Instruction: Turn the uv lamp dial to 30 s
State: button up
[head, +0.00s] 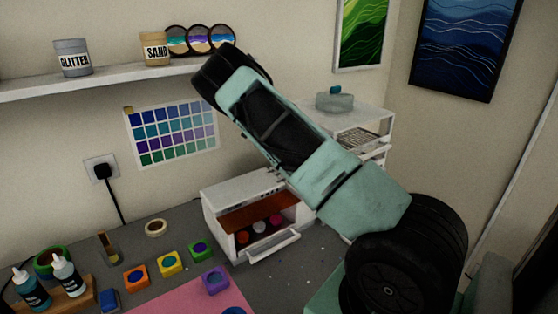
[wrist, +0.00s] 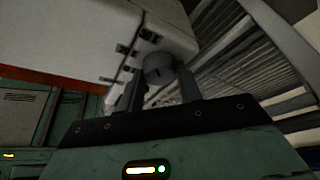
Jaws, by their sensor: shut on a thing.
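The uv lamp (head: 225,192) is a white box on the grey worktop, open at the front, with a dark orange panel and several small round pieces inside. In the wrist view its white body (wrist: 75,35) fills the upper left. The grey round dial (wrist: 158,66) shows in the wrist view with a dark mark on its face. My gripper (wrist: 160,82) has one finger on each side of the dial and is shut on it. In the head view my arm hides the dial and the fingers. I cannot read the dial's setting.
A white handled front piece (head: 272,246) sticks out before the lamp. A white shelved unit (head: 362,122) stands behind my arm. Several colored pots, a tape ring (head: 156,228) and a pink mat (head: 190,298) lie to the left. A shelf (head: 110,80) hangs above.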

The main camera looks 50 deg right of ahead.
dwell(0.3)
jog(key=o, duration=1)
